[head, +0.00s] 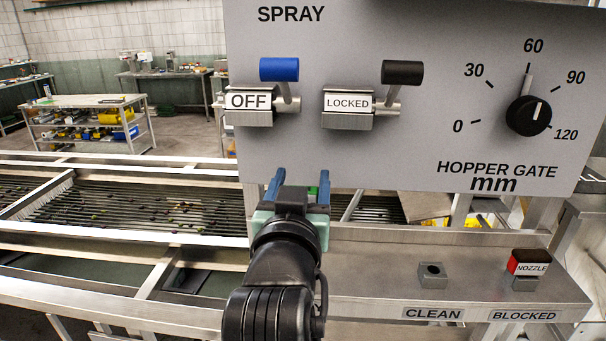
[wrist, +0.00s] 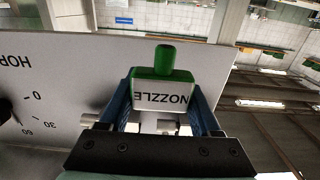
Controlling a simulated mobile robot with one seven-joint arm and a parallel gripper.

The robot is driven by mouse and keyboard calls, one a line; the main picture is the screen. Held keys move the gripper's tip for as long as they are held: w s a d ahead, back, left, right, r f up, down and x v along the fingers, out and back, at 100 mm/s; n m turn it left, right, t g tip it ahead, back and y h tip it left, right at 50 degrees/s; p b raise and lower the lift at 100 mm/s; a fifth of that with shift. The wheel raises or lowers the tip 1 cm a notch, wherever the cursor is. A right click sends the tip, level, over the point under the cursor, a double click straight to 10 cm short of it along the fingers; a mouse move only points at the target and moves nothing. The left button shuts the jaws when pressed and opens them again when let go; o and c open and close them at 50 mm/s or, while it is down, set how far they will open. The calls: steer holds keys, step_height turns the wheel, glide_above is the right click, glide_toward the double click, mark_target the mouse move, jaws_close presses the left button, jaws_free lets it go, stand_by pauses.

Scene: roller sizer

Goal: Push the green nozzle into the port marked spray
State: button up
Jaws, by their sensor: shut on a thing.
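My gripper (head: 300,183) is in front of the lower left edge of the grey panel (head: 420,120), below the valves. In the wrist view it is shut on the green nozzle (wrist: 166,64), which has a white label reading NOZZLE, upside down. The fingers hold it from both sides. In the head view only a sliver of green (head: 313,190) shows between the fingers. The word SPRAY (head: 291,14) is at the panel's top left. I cannot make out the spray port itself in either view.
A blue-handled valve (head: 279,70) reads OFF; a black-handled valve (head: 402,73) reads LOCKED. A hopper gate dial (head: 527,115) is at right. On the ledge below, an empty holder (head: 432,275) is by CLEAN, and a red nozzle (head: 527,262) stands by BLOCKED. Rollers (head: 130,205) lie left.

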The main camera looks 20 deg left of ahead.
steer(key=shift+s, duration=0.2)
steer(key=shift+f+b, duration=2.15)
steer(key=shift+f, duration=0.8)
steer(key=shift+f+b, duration=0.9)
steer(key=shift+f, duration=0.65)
steer(key=o, duration=1.4)
steer(key=shift+d, duration=0.1)
steer(key=p+v, duration=0.6)
steer(key=v, duration=0.6)
steer(key=shift+s+r, duration=0.15)
steer(key=shift+s, duration=0.25)
